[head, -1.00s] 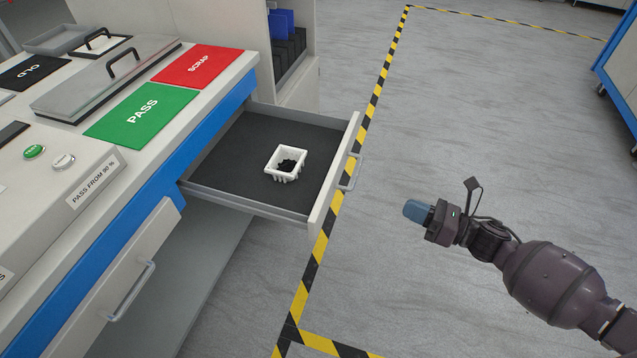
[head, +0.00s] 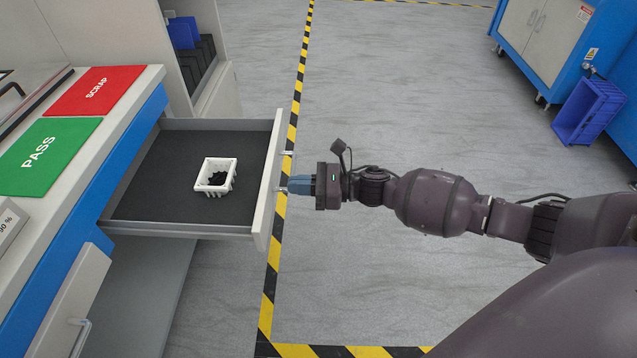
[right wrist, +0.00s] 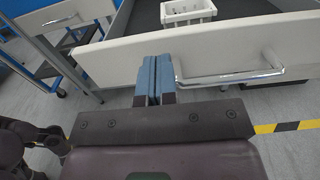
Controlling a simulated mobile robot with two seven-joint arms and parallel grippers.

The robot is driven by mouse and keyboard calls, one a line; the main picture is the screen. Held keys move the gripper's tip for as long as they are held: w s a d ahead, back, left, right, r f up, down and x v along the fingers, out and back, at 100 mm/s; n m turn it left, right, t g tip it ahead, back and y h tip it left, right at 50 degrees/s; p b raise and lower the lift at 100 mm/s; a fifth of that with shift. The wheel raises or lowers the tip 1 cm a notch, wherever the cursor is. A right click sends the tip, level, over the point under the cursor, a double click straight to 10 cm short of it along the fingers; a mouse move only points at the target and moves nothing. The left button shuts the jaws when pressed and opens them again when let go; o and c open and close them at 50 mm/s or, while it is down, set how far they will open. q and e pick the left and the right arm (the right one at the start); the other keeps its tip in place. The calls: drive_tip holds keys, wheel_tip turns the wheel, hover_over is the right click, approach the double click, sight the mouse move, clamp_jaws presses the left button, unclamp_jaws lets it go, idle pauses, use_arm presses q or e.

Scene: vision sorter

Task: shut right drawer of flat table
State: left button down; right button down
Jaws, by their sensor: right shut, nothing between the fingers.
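The right drawer (head: 262,185) of the flat table is pulled out, its pale front facing right and its dark floor holding a white basket (head: 215,176) with something black in it. A metal bar handle (head: 284,172) is on the drawer front. In the right wrist view the shut fingers (right wrist: 155,75) point at the drawer front (right wrist: 120,58), left of the handle (right wrist: 235,78). I cannot tell whether they touch. My left gripper is not in view.
The tabletop carries a green PASS mat (head: 45,155) and a red SCRAP mat (head: 97,90). Another drawer or door front (head: 75,300) shows nearer on the table. A blue crate (head: 590,110) and a blue-and-white cabinet (head: 545,40) are far right. The floor between is clear.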

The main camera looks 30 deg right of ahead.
sight(269, 185)
drive_tip(key=shift+x, duration=1.2)
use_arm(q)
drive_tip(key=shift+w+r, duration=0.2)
use_arm(e)
drive_tip(key=shift+w+a, duration=0.4)
drive_tip(key=shift+a, duration=0.15)
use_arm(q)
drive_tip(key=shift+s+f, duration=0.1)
use_arm(e)
drive_tip(key=shift+a, duration=0.1)
